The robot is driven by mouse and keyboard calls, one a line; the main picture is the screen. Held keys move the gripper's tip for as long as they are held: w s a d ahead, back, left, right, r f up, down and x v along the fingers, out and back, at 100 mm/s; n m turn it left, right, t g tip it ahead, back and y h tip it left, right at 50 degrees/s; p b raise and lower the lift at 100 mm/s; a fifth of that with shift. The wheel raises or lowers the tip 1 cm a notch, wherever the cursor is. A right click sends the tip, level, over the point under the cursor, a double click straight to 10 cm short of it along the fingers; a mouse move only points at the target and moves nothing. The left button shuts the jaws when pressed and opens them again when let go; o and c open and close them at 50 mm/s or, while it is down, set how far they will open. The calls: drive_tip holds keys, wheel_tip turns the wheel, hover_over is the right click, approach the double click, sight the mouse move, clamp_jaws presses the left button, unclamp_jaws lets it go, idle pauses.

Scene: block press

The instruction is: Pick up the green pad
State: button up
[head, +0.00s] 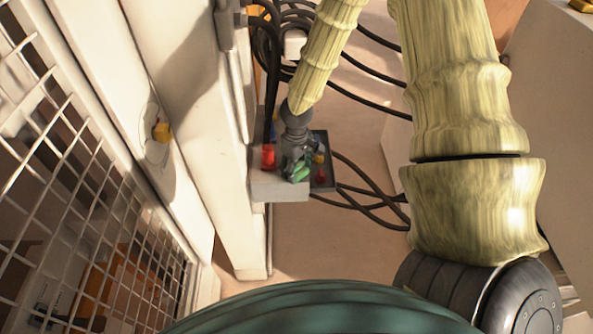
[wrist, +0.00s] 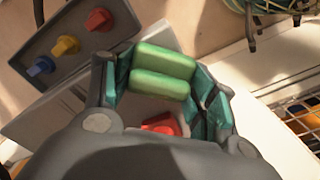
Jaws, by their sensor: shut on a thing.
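The green pad (wrist: 164,60) shows in the wrist view as two bright green bars side by side, between the teal fingers of my gripper (wrist: 160,74). The fingers are shut on it from both sides. In the head view my gripper (head: 294,162) is over the light grey box, and the green pad (head: 301,172) shows at its fingertips. I cannot tell whether the pad still touches the box, as the gripper hides part of it.
The light grey box (head: 280,190) stands beside a white post (head: 228,180). A red part (head: 268,157) sits on the box, close to my gripper. A dark panel with red, yellow and blue knobs (wrist: 66,46) is beside it. Black cables (head: 365,188) run nearby. A wire mesh (head: 90,200) is at left.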

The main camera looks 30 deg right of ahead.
sight(297, 167)
drive_tip(key=shift+r, duration=0.2)
drive_tip(key=shift+r+b, duration=0.55)
drive_tip(key=shift+r, duration=0.35)
drive_tip(key=shift+s+a+r+b, duration=0.1)
drive_tip(key=shift+s+r+b, duration=0.25)
drive_tip(key=shift+r+b, duration=0.2)
drive_tip(key=s+a+r+b, duration=0.1)
drive_tip(key=s+b, duration=0.4)
drive_tip(key=s, duration=1)
drive_tip(key=shift+a+r, duration=0.4)
drive_tip(key=shift+a, duration=0.5)
